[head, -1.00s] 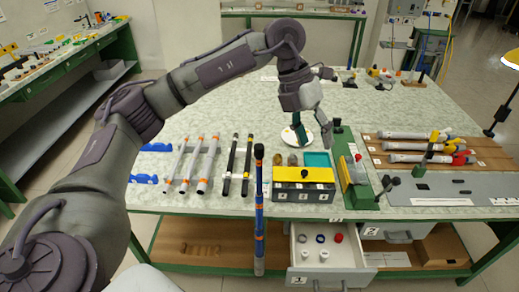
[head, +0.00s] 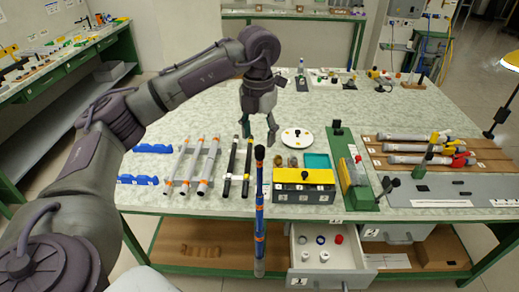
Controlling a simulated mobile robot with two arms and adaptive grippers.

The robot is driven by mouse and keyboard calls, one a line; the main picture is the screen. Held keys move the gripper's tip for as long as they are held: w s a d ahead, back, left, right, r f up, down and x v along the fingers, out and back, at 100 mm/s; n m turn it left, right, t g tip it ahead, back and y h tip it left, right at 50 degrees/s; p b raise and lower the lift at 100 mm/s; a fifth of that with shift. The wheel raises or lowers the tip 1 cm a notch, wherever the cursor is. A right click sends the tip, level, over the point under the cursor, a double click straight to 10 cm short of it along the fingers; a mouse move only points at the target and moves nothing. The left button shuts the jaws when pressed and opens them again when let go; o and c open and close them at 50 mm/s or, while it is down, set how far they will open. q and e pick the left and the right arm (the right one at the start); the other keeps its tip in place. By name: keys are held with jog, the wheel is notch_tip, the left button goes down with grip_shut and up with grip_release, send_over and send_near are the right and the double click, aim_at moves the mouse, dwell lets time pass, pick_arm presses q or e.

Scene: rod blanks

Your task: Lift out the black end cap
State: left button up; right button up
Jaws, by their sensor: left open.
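My left gripper (head: 260,130) is open and empty, fingers pointing down, above the table behind the black-banded rods. An open drawer (head: 330,276) below the table's front edge holds a red cap (head: 338,239), white caps (head: 324,256) and ring-like pieces (head: 320,240). I cannot pick out a black end cap in the drawer for sure. A white round plate (head: 291,141) right of the gripper has small dark spots on it, too small to identify. My right gripper is not in view.
A yellow-topped black box (head: 288,176), a green fixture (head: 347,165) and a brown rack of rods (head: 385,147) stand to the right. Silver rods (head: 208,165) lie left.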

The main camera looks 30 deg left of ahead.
aim_at(260, 147)
pick_arm(q)
jog(key=f+p, duration=0.1)
jog(key=f, duration=0.2)
jog(key=shift+w+d+f+p, duration=0.1)
jog(key=shift+w+f+p, duration=0.1)
jog(key=shift+f+p, duration=0.2)
jog(key=shift+f, duration=0.45)
jog(key=c, duration=0.8)
